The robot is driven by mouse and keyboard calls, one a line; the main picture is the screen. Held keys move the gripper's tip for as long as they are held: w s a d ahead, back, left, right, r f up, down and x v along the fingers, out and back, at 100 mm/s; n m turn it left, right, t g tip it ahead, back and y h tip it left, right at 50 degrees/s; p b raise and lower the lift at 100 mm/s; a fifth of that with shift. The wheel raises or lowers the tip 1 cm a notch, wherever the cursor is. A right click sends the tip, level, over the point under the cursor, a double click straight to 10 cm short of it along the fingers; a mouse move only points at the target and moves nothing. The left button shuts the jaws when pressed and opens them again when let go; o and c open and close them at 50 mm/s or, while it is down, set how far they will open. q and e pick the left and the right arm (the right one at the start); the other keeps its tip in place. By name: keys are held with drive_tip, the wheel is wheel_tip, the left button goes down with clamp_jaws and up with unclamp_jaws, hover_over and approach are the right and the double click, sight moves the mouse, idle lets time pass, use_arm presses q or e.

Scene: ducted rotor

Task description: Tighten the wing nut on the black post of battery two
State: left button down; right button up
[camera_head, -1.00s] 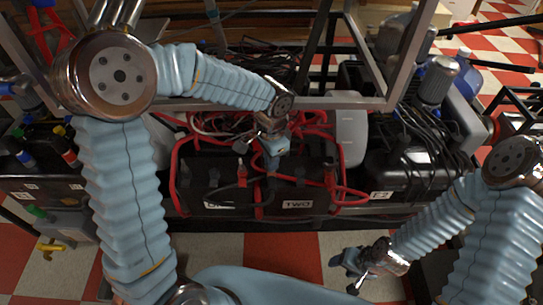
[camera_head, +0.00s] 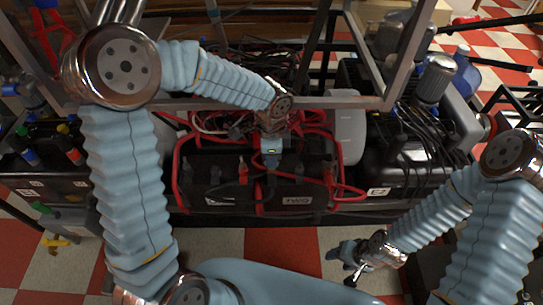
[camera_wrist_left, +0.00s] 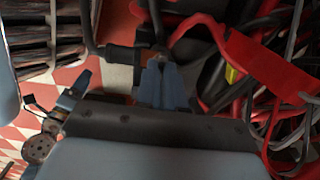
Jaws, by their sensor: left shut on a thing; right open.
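Battery two (camera_head: 300,201) is a black case with a TWO label, in the middle of the head view. My left gripper (camera_head: 271,163) reaches down over its left part, at the black cable's end. Its fingers also show in the left wrist view (camera_wrist_left: 163,84), close together beside a black cable with a thick sleeve (camera_wrist_left: 122,56). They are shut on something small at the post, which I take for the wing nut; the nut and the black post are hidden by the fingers. My right gripper (camera_head: 345,262) is open and empty, low over the floor in front of the batteries.
A neighbouring battery (camera_head: 207,199) with a red terminal cover (camera_head: 243,172) stands at the left. Red cables (camera_head: 344,189) loop around both batteries. A grey metal frame (camera_head: 378,60) stands above and behind.

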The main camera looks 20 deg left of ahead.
use_arm(q)
drive_tip(key=shift+w+r, duration=0.1)
drive_tip(key=shift+r, duration=0.05)
drive_tip(key=c, duration=1.2)
unclamp_jaws()
drive_tip(key=shift+c, duration=0.2)
wheel_tip(320, 180, up, 14)
drive_tip(key=p, duration=0.1)
